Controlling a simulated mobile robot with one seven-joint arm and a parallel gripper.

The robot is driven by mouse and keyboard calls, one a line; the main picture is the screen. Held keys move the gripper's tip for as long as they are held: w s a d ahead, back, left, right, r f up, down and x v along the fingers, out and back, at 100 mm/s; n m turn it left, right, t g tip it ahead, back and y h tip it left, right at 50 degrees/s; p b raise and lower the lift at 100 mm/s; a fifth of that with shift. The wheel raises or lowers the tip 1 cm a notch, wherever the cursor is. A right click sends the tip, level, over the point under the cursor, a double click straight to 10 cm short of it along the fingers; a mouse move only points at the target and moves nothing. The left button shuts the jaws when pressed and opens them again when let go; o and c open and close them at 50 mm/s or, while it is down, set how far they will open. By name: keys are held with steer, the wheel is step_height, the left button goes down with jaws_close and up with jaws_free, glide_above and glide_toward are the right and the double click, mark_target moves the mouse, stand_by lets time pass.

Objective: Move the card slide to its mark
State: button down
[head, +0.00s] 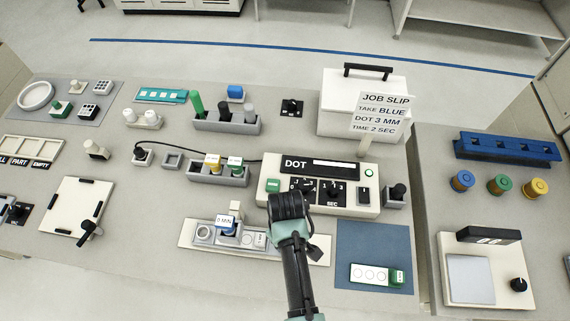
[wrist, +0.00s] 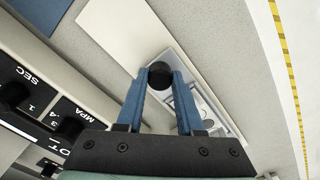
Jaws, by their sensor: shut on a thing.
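The card slide is a grey carriage (wrist: 187,75) with a black knob (wrist: 159,70) at one end and a white card with round spots (wrist: 207,112) on it. It sits on a long off-white base plate (wrist: 112,28), which is bare beyond the knob end. My gripper (wrist: 158,77) is shut on the knob, one blue finger on each side. In the head view my gripper stands over the right part of the base plate (head: 321,252) and hides the knob. The carriage's left part (head: 217,240) shows there, with a round seat and a 0 MIN sign. I cannot make out the mark.
The DOT dispenser box (head: 273,197) stands just behind the plate. A blue mat (head: 372,245) with another spotted card (head: 370,274) and a green-capped piece (head: 397,276) lies to the right. A white board with a black lever (head: 72,210) is at left.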

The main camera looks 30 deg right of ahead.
steer(key=s+d, duration=0.1)
steer(key=d, duration=0.1)
steer(key=s+d+p, duration=0.1)
steer(key=s+d, duration=0.1)
steer(key=d, duration=0.1)
steer(key=s+d, duration=0.2)
steer(key=shift+d+p, duration=0.35)
steer(key=shift+p, duration=0.05)
steer(key=c, duration=0.5)
jaws_free()
steer(key=shift+c, duration=0.2)
steer(key=shift+r, duration=0.2)
step_height(320, 180, up, 13)
steer(key=b, duration=0.1)
steer(key=shift+f, duration=0.15)
